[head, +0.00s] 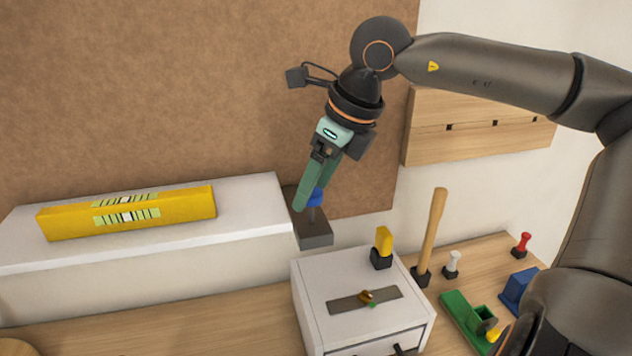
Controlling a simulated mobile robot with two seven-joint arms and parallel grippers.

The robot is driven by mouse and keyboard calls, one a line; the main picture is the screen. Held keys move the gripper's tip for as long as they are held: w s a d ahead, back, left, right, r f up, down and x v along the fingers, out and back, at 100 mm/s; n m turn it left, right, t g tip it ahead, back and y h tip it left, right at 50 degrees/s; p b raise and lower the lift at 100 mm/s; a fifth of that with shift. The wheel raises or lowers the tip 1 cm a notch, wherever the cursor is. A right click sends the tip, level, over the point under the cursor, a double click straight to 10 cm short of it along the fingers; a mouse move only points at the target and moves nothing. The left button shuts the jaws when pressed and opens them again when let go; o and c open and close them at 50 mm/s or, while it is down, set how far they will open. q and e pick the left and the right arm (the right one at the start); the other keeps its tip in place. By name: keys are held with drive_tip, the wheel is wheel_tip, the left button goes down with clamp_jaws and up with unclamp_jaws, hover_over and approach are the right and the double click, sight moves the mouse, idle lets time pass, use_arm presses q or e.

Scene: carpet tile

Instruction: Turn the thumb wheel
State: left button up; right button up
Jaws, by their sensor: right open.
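My left gripper is not in view.
A yellow spirit level (130,212) lies on the white shelf (250,215). Below right, a white cabinet (310,305) carries a metal plate with a brass piece (367,297) and a yellow-handled item (383,243). A wooden handle (433,235) stands upright beside it, near a green plane (465,318).

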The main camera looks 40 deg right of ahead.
drive_tip(key=v, duration=1.2)
drive_tip(key=shift+s+r, duration=0.2)
drive_tip(key=shift+r, duration=0.1)
drive_tip(key=shift+f, duration=0.1)
